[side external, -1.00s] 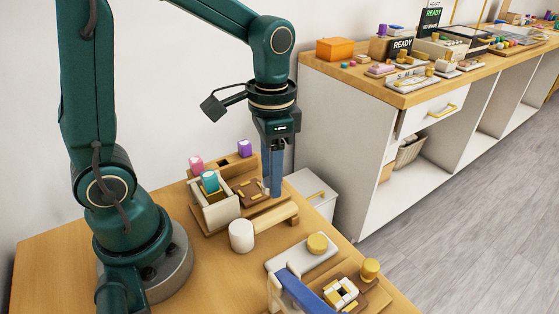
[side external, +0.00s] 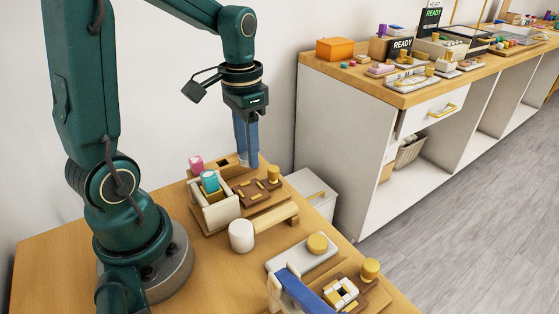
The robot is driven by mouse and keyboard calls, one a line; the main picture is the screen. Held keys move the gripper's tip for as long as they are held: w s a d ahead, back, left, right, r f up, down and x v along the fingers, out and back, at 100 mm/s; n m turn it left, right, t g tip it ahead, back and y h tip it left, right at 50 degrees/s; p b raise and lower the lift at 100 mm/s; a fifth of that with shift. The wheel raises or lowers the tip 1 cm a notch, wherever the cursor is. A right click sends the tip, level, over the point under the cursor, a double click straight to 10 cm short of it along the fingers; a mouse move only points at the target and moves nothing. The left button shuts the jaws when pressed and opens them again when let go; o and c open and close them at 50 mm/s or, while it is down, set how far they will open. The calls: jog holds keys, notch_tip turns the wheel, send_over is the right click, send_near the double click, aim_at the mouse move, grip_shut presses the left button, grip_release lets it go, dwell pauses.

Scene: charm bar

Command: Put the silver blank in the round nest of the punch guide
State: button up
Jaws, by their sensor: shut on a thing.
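My gripper (side external: 247,165) points down, its blue fingers shut, over the back of the wooden table. Whatever is between its fingertips is too small or hidden to make out. I cannot pick out the silver blank. A brown slotted plate (side external: 250,196) with a brass knob (side external: 274,173) lies just in front and to the right of the fingertips. A wooden fixture with a blue arm (side external: 305,294) and a white-and-brass block (side external: 341,293) stands at the front right. I cannot tell which is the punch guide, and no round nest is clear.
A white cylinder (side external: 241,236) and wooden bar (side external: 275,218) lie in front. The table's left front is clear.

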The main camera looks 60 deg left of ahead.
send_over(251, 191)
jog(key=shift+f, duration=2.25)
jog(key=shift+f, duration=1.45)
dwell(1.2)
jog(key=o, duration=1.2)
jog(key=shift+r, duration=2.55)
